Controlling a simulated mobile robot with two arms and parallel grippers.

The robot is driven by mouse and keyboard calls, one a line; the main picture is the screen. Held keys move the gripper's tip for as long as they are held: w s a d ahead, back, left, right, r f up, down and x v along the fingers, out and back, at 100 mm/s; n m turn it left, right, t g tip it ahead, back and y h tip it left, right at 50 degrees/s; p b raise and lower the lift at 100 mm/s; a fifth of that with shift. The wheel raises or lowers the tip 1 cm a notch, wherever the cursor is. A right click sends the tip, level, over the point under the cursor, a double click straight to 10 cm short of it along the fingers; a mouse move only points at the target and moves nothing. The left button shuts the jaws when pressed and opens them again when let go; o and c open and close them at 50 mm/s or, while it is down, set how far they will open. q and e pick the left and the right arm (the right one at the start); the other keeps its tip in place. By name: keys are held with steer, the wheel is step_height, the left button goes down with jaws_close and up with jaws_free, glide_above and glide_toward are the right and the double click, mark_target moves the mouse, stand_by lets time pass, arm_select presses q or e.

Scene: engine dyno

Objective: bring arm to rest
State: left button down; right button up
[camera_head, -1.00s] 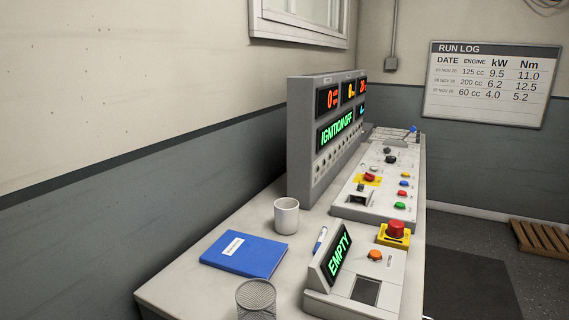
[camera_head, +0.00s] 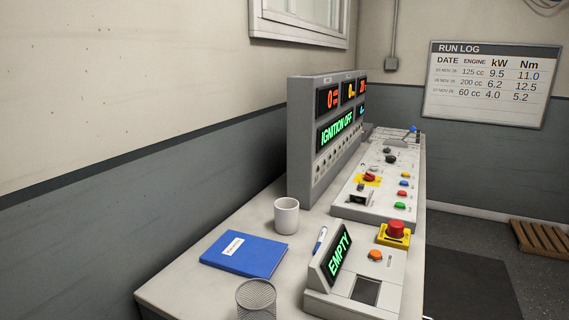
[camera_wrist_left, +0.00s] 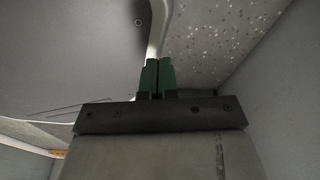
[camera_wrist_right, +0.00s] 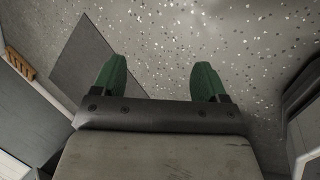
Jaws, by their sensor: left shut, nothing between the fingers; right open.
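My left gripper (camera_wrist_left: 157,76) shows in the left wrist view with its two green fingers together and nothing between them. My right gripper (camera_wrist_right: 158,80) shows in the right wrist view with its green fingers spread apart and empty, above the speckled floor. Neither gripper is in the head view. The head view shows the bench (camera_head: 190,277) with the control console (camera_head: 350,205). Its display panel reads "IGNITION OFF" (camera_head: 336,132), and a small box sign reads "EMPTY" (camera_head: 339,255).
On the bench are a white mug (camera_head: 286,217), a blue book (camera_head: 243,254), a mesh cup (camera_head: 256,300) and a red button on a yellow base (camera_head: 395,231). A dark mat (camera_head: 470,285) and a wooden pallet (camera_head: 541,238) lie on the floor to the right.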

steer(key=s+a+f+m+y, duration=0.1)
steer(key=a+f+y, duration=0.25)
steer(key=a, duration=1.25)
steer(key=s+a+f+m+y, duration=0.15)
steer(key=a+f, duration=0.25)
steer(key=a, duration=1.3)
arm_select(q)
step_height(320, 180, up, 10)
steer(key=s+p, duration=0.2)
steer(key=p, duration=0.8)
steer(key=shift+s+a+f+p, duration=0.2)
steer(key=shift+s+a+p, duration=0.1)
steer(key=shift+s+p, duration=0.1)
arm_select(e)
step_height(320, 180, up, 10)
steer(key=s+d, duration=0.1)
steer(key=s, duration=0.1)
steer(key=shift+s+d+f+g, duration=0.15)
steer(key=shift+s+g, duration=0.15)
steer(key=shift+s, duration=0.05)
steer(key=shift+n, duration=0.25)
